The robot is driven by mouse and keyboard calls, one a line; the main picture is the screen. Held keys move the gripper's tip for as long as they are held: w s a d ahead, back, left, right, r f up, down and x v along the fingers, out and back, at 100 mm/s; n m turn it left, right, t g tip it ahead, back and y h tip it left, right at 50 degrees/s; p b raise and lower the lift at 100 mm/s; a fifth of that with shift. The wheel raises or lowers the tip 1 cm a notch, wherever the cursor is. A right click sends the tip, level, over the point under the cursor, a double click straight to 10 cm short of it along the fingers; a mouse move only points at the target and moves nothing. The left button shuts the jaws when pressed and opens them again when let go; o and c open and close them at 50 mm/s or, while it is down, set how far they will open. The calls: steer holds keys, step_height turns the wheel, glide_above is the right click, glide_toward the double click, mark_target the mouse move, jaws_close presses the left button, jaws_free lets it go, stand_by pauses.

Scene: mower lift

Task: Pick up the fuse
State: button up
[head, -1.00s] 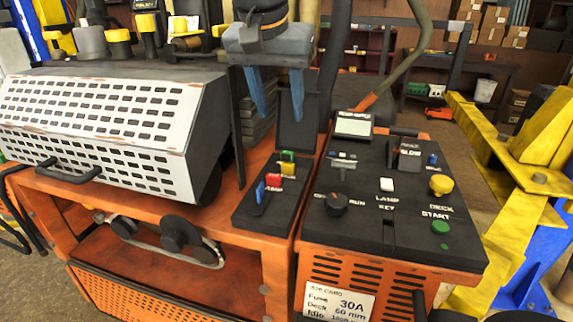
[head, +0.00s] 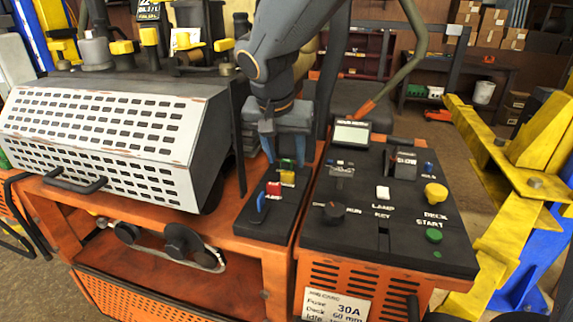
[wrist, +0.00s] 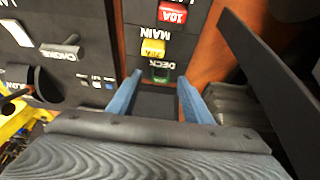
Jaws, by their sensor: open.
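The fuse panel (head: 262,228) is a black strip on the orange deck. It carries a green fuse (head: 287,162), a yellow fuse (head: 287,178), a red fuse (head: 273,189) and a blue fuse (head: 261,207). My gripper (head: 288,157) is open, its blue fingers pointing down at the back end of the strip. In the wrist view the green fuse (wrist: 160,73) shows near the open fingertips, between their lines, beside the "DECK" label. The yellow fuse (wrist: 153,47) and red "10A" fuse (wrist: 172,14) lie beyond. I cannot tell whether a fingertip touches anything.
A control console (head: 350,240) with a knob, buttons and a small screen (head: 351,133) stands right of the strip. A white perforated guard (head: 100,140) stands left. A card (head: 337,306) on the console's front reads "Fuse 30A". A dark upright plate stands close to the gripper.

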steer(key=shift+w+f, duration=0.1)
steer(key=shift+f, duration=0.25)
steer(key=shift+c, duration=0.2)
steer(key=c, duration=1.1)
steer(key=shift+o, duration=0.2)
steer(key=shift+r, duration=0.15)
